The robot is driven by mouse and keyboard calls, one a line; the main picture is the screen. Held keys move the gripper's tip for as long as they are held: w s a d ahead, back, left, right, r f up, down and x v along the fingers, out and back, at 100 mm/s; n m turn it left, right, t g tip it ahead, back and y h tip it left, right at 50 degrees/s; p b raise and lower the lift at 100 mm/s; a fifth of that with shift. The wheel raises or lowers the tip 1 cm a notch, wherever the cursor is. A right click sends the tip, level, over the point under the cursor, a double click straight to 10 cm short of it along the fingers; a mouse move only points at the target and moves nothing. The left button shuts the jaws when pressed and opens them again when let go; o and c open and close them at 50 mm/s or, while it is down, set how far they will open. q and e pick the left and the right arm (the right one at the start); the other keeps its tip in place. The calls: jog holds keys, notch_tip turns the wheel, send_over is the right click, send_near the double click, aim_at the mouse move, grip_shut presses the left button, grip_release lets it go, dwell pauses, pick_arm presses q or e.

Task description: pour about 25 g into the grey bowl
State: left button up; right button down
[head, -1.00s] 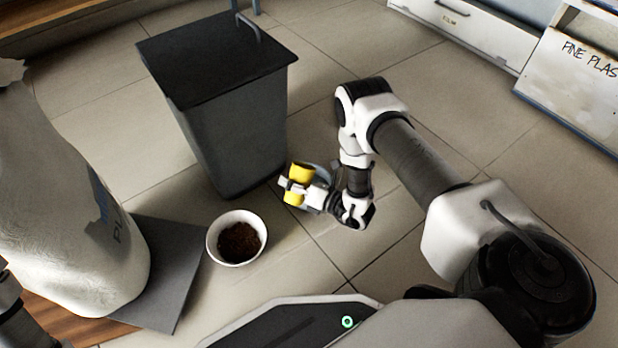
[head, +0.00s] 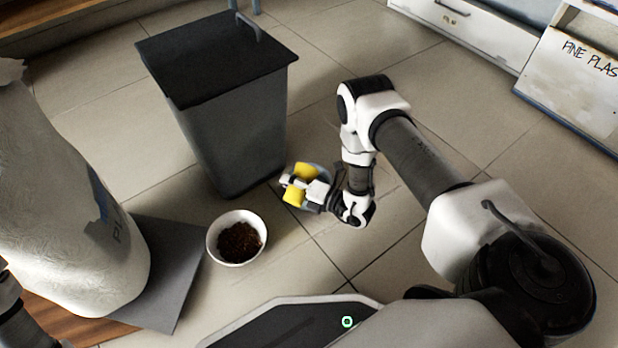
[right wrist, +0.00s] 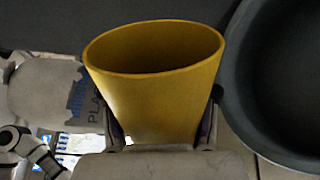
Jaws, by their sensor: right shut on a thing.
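My right gripper (head: 297,184) is shut on a yellow cup (right wrist: 160,95), holding it by its sides. The cup also shows in the head view (head: 293,197), partly covered by the fingers. In the right wrist view its mouth faces up in the picture, and I see no contents inside the visible part. The grey bowl (right wrist: 240,112) is a large dark round vessel right of the cup in the right wrist view, cut off by the frame. In the head view it is mostly hidden behind the gripper. My left gripper is out of view.
A white bowl (head: 213,243) with brown granules stands on the floor left of the gripper. A tall dark bin (head: 235,130) stands close behind. Tiles right of my arm are clear.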

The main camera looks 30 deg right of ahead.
jog(key=shift+w+m, duration=0.1)
jog(key=shift+m, duration=0.3)
dwell(0.3)
jog(key=shift+w+d+r+m, duration=0.1)
jog(key=shift+r+m, duration=0.3)
jog(key=shift+m, duration=0.1)
dwell(1.3)
jog(key=shift+w+d+f+m+g, duration=0.15)
jog(key=shift+f+m+g, duration=0.2)
jog(key=shift+m, duration=0.45)
dwell(1.7)
jog(key=shift+w+d+r+m+y, duration=0.1)
jog(key=shift+d+r+m+y, duration=0.2)
jog(key=shift+m, duration=0.5)
dwell(2.1)
